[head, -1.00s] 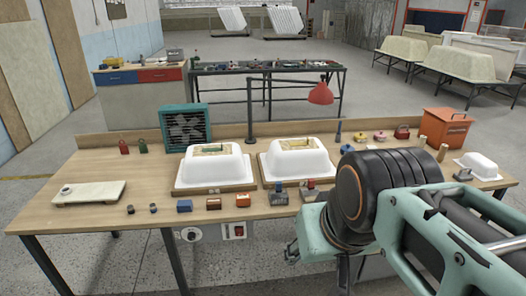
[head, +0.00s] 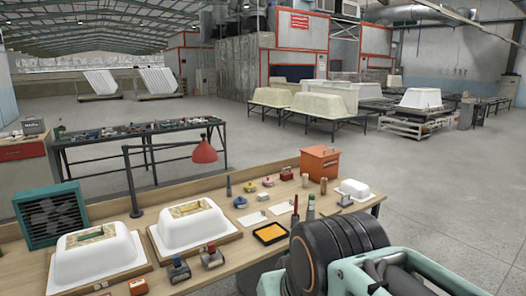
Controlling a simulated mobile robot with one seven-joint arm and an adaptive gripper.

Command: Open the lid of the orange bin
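The orange bin (head: 319,165) stands near the far right corner of the wooden workbench. It is a box with a dark handle on its top, and its lid looks shut. My arm shows at the lower right in the head view, well in front of the bin and apart from it. My gripper is outside the picture, so its state does not show.
White tub shells (head: 193,228) stand on the bench at the left. Small tools, an orange tray (head: 270,234) and a small white shell (head: 354,189) lie around the bin's front. Open floor lies beyond the bench's right end.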

